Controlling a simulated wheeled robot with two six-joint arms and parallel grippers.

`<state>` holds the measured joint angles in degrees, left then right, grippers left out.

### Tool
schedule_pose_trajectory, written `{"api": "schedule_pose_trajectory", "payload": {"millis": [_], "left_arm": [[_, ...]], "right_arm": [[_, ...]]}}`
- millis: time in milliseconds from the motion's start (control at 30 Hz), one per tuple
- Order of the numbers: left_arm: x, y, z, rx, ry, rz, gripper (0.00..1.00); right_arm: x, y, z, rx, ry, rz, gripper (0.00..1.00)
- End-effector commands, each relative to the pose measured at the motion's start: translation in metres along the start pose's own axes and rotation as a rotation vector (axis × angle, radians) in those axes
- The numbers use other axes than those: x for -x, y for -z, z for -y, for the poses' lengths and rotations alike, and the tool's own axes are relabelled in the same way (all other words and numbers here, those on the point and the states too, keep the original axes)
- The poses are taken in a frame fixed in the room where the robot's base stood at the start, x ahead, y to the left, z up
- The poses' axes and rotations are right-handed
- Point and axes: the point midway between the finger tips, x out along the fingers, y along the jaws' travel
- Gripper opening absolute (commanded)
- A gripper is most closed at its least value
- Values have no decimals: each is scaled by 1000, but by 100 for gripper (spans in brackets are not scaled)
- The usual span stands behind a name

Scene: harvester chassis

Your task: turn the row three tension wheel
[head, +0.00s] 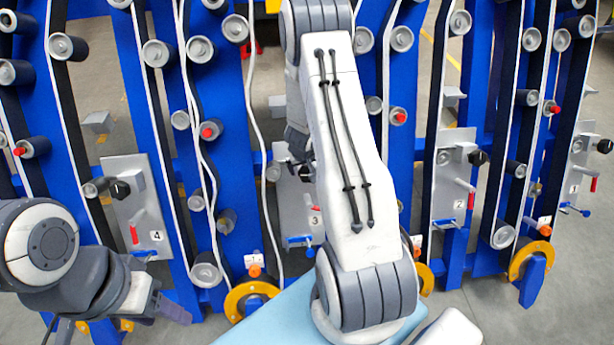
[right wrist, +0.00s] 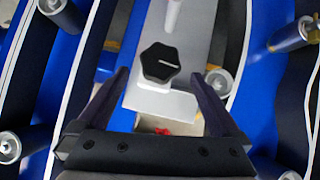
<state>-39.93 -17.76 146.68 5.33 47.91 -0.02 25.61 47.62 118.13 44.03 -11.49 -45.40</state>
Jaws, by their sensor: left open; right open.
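The row three panel (head: 290,208), a grey plate with a "3" label (head: 315,221), stands behind my right arm in the head view. Its tension wheel is a black lobed knob (right wrist: 160,63) with a white pointer line, clear in the right wrist view and mostly hidden in the head view. My right gripper (head: 298,148) is open and faces the panel. In the right wrist view its two fingers (right wrist: 160,78) lie either side of the knob, with visible gaps and no contact seen. My left gripper (head: 170,307) is open and empty at lower left, away from the panels.
Panels with similar black knobs stand on row four (head: 120,190), row two (head: 478,157) and row one (head: 604,146). Blue uprights with grey rollers (head: 205,272) and white belts surround the panel. A red handle (head: 308,202) sits below the row three knob. A light blue surface (head: 265,322) lies in front.

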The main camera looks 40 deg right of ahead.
Motion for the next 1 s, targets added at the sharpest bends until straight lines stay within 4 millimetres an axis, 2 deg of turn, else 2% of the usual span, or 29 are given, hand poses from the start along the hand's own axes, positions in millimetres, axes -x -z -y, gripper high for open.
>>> {"api": "schedule_pose_trajectory", "payload": {"millis": [33, 100, 300, 467, 700, 733, 933, 1000], "left_arm": [[-7, 0, 0, 0, 0, 0, 56], [-10, 0, 1, 0, 0, 0, 56], [-15, -1, 1, 0, 0, 0, 56], [-16, -1, 1, 0, 0, 0, 56], [-16, -1, 1, 0, 0, 0, 56], [-16, -1, 1, 0, 0, 0, 56], [-16, -1, 1, 0, 0, 0, 56], [-16, -1, 1, 0, 0, 0, 56]], "right_arm": [[-15, -2, 0, 0, 0, 2, 100], [-27, -2, 0, -1, 0, 2, 100], [-52, -1, 0, 0, 1, 1, 100], [-60, 0, 0, -2, 1, 1, 100], [-60, 0, 0, -1, 1, 0, 100], [-60, 0, 0, -1, 1, 0, 96], [-60, 0, 0, 0, 2, 0, 20], [-59, -1, 3, 1, 3, 1, 17]]}}
